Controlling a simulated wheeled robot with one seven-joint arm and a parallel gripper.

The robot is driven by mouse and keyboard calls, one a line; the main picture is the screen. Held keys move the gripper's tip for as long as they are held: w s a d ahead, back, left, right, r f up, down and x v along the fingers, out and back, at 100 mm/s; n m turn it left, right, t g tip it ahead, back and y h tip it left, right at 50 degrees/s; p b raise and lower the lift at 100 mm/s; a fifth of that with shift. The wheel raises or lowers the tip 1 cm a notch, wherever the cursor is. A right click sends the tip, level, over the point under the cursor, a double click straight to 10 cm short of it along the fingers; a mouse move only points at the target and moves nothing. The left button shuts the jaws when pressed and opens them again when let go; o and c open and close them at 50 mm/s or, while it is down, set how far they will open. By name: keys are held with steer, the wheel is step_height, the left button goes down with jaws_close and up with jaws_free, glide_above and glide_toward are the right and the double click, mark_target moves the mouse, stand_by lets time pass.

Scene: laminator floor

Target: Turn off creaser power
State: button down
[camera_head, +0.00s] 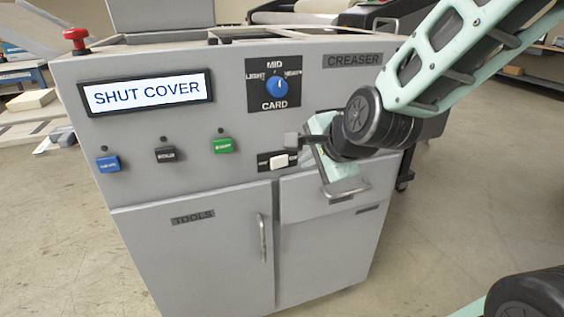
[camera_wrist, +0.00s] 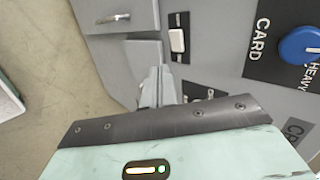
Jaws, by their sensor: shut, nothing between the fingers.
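The creaser (camera_head: 240,190) is a grey cabinet with a control panel; its screen (camera_head: 147,92) reads "SHUT COVER". A white rocker switch (camera_head: 279,161) sits low on the right of the panel, between two small dark labels too small to read. It also shows in the wrist view (camera_wrist: 177,40), above the fingertips. My gripper (camera_head: 291,141) is shut and empty, in front of the panel just above and right of the switch in the head view. In the wrist view its fingers (camera_wrist: 158,84) are together. I cannot tell whether they touch the panel.
A blue knob (camera_head: 277,87) marked "CARD" is above the switch. Blue (camera_head: 108,163), black (camera_head: 166,154) and green (camera_head: 222,145) tags hang to the left. A red emergency button (camera_head: 76,36) is at top left. A drawer (camera_head: 318,200) and door handle (camera_head: 262,237) are below.

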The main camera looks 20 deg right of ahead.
steer(key=shift+p+x, duration=1)
steer(key=shift+p, duration=0.8)
steer(key=p, duration=0.6)
glide_toward(277, 167)
steer(key=x, duration=0.5)
steer(key=shift+s+f, duration=0.1)
steer(key=shift+s, duration=0.1)
steer(key=shift+w+a+f, duration=0.1)
steer(key=shift+w, duration=0.4)
